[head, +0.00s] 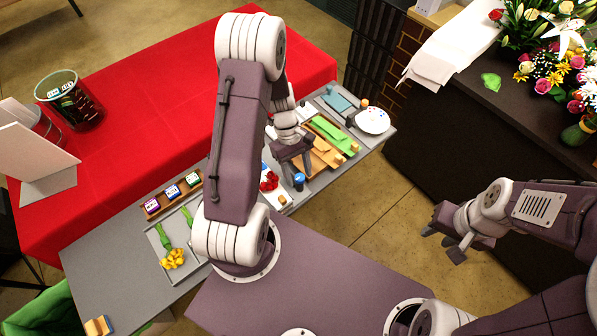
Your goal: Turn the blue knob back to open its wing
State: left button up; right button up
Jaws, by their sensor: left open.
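The blue knob (299,178) is a small dark cylinder with a blue top, at the front edge of the grey table, beside a wooden fixture (322,160) with green strips (333,137) on it. I cannot tell which part of the fixture is the knob's wing or how far it stands open. My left gripper (295,169) is open and points down just above and beside the knob; I cannot tell whether it touches it. My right gripper (442,245) is open and empty over the floor, away from the table.
A tray (158,241) with yellow flowers (173,259) and a rack of labelled jars (172,192) are further left. A white plate (372,121) stands at the table's right end. A dark counter (480,130) with bouquets is at right.

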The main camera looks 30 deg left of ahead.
pick_arm(q)
jog(key=shift+d, duration=0.1)
jog(key=shift+c, duration=1)
jog(key=shift+w, duration=0.1)
grip_shut()
jog(key=shift+m, duration=0.3)
jog(key=m+g+y+p, duration=0.1)
jog(key=m, duration=0.1)
jog(key=shift+w+r+m, duration=0.1)
jog(key=shift+m, duration=0.2)
jog(key=m+y+p, duration=0.1)
jog(key=m, duration=0.1)
jog(key=m+p, duration=0.1)
jog(key=m, duration=0.2)
jog(key=shift+d+g+y, duration=0.2)
jog(key=shift+g+y, duration=0.2)
jog(key=m+y, duration=0.1)
jog(key=m, duration=0.2)
jog(key=m+y, duration=0.1)
jog(key=m, duration=0.1)
jog(key=shift+d+m+p, duration=0.15)
jog(key=shift+m+p, duration=0.25)
jog(key=shift+d+m+t+y, duration=0.1)
jog(key=shift+m+t+y, duration=0.5)
jog(key=shift+m, duration=1.4)
jog(key=shift+m+y, duration=0.3)
